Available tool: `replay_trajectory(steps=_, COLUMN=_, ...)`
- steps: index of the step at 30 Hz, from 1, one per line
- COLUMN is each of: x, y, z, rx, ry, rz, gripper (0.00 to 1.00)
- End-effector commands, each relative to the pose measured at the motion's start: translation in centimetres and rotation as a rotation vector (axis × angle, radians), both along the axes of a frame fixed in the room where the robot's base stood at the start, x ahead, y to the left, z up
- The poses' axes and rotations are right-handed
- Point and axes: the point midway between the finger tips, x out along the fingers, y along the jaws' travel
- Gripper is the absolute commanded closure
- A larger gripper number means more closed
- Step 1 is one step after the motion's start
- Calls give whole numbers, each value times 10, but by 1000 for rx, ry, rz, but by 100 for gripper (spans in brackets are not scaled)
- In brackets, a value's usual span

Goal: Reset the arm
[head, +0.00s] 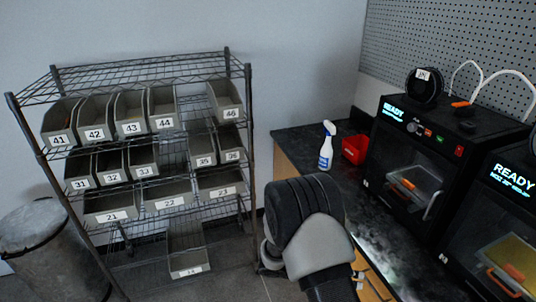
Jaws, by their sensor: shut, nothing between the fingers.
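My arm (318,243) rises from the bottom middle of the head view. A bulky black ribbed part (305,205) is at its top, with grey links below. A smaller grey piece of my arm shows at its left, low near the shelf's right post. Nothing is seen held.
A wire shelf (150,72) with numbered grey bins stands left, beside a grey trash can (45,235). At right, a dark counter (378,235) carries a spray bottle (326,150), a red bin (355,149) and two black printers (405,165) reading READY.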

Motion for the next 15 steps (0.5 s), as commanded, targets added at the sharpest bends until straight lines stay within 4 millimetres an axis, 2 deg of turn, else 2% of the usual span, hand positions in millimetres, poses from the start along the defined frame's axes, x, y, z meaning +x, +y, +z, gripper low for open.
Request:
replay_trajectory(steps=1, x=-5, y=-1, z=26, rx=43, ry=-95, rz=-78, gripper=100)
replay_trajectory(steps=6, x=-34, y=0, z=90, rx=176, ry=-388, rz=-347, gripper=100)
replay_trajectory(steps=15, x=-101, y=16, z=174, rx=410, ry=-878, rz=-847, gripper=100)
